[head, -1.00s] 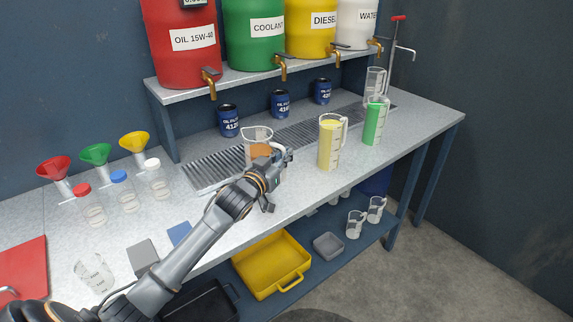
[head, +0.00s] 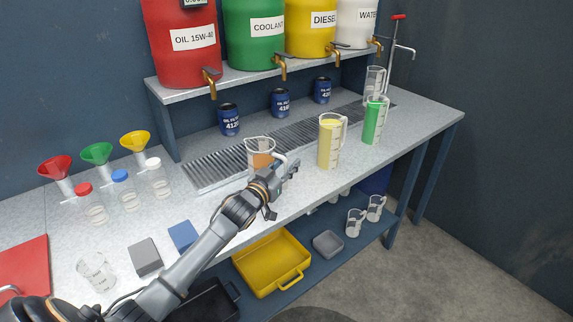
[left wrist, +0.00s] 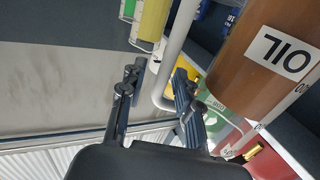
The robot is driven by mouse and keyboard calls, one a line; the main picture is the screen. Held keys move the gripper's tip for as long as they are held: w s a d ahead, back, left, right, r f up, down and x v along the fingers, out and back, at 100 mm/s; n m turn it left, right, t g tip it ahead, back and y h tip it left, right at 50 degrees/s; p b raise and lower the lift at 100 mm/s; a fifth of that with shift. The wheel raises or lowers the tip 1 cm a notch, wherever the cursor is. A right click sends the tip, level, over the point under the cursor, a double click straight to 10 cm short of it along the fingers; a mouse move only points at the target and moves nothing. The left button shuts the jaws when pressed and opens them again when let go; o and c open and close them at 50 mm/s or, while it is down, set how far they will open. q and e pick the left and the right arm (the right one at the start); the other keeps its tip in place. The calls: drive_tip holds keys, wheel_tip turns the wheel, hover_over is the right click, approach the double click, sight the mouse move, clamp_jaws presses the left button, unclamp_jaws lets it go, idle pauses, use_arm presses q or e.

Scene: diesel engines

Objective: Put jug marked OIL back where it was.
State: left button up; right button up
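The clear jug marked OIL (head: 260,160), part filled with brown-orange liquid, is upright over the counter in front of the drain grating. Its black-on-white OIL label shows in the left wrist view (left wrist: 283,55). My left gripper (head: 284,170) is at the jug's handle on the right side. In the left wrist view the handle passes between the fingers (left wrist: 160,75), which are partly closed on it. The jug's base is partly hidden, and I cannot tell whether it touches the counter. My right gripper is not in view.
A jug of yellow liquid (head: 330,142) and a jug of green liquid (head: 375,120) stand to the right. The grating (head: 215,171) and blue oil filters (head: 229,120) are behind. Capped bottles (head: 126,190) and funnels stand left.

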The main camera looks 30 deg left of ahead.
use_arm(q)
drive_tip(key=s+b, duration=0.1)
drive_tip(key=s, duration=1.1)
drive_tip(key=s+d+f+g, duration=0.2)
drive_tip(key=d+f, duration=0.2)
drive_tip(key=f, duration=0.5)
drive_tip(key=s+d+f+g, duration=0.15)
drive_tip(key=d+f, duration=0.25)
drive_tip(key=f, duration=0.6)
drive_tip(key=s+d+f+g, duration=0.15)
drive_tip(key=s+f, duration=0.25)
drive_tip(key=f, duration=0.4)
drive_tip(key=s+a+f+m+g, duration=0.1)
drive_tip(key=s+f+g, duration=0.15)
drive_tip(key=f, duration=0.45)
drive_tip(key=s+d+f+g, duration=0.1)
drive_tip(key=s+f, duration=0.3)
drive_tip(key=f, duration=0.4)
drive_tip(key=s+d+f+g, duration=0.1)
drive_tip(key=s+f+g, duration=0.1)
drive_tip(key=s+f, duration=0.4)
drive_tip(key=s+d+f+m+g, duration=0.1)
drive_tip(key=s+f+g, duration=0.2)
drive_tip(key=s, duration=1.3)
drive_tip(key=s+d+f+g, duration=0.1)
drive_tip(key=s+f+g, duration=0.2)
drive_tip(key=s+f, duration=0.7)
drive_tip(key=shift+s+d, duration=0.2)
drive_tip(key=shift+s, duration=0.3)
